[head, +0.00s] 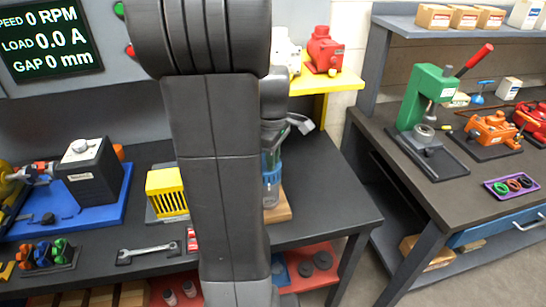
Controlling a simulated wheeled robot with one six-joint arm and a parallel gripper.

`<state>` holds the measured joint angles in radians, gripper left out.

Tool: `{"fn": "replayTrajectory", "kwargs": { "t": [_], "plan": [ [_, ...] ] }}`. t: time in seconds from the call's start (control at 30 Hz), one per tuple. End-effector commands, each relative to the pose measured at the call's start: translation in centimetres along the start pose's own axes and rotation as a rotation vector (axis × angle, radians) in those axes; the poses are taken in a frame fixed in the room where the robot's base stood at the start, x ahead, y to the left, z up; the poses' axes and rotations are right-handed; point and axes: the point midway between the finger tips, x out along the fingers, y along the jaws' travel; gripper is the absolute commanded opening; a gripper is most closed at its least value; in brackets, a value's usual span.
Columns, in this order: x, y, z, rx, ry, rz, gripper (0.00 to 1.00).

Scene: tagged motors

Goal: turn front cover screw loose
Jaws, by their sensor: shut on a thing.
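My own arm fills the middle of the head view from top to bottom. No front cover screw can be made out, and whatever the gripper holds is hidden as well. On the left of the dark bench, a black box-shaped unit (92,172) with a pale top and a round knob stands on a blue base plate (98,215). I cannot tell which unit carries the screw.
A yellow slotted block (166,194), a wrench (150,251) and a rack of coloured handles (46,253) are on the bench. A clear container with a blue band (271,180) stands right of my arm. A red motor (325,50) sits on a yellow shelf. A green press (430,95) stands on the right bench.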

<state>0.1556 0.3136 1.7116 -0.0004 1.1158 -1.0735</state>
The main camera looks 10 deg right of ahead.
Motion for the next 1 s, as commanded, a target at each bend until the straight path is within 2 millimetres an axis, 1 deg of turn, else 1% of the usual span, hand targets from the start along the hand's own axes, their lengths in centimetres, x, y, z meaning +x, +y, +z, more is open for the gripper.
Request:
{"fn": "replayTrajectory", "kwargs": {
  "t": [0.03, 0.2, 0.5, 0.73, 1.0],
  "plan": [
    [0.36, -0.25, 0.07, -0.042, -0.003, -0.010, 0.00],
    [0.37, -0.26, 0.07, -0.187, -0.002, -0.010, 0.00],
    [0.38, -0.26, 0.07, -0.373, -0.001, -0.011, 0.00],
    [0.39, -0.27, 0.07, -0.439, 0.000, -0.011, 0.00],
    [0.39, -0.27, 0.07, -0.462, 0.000, -0.011, 0.00]
  ]
}}
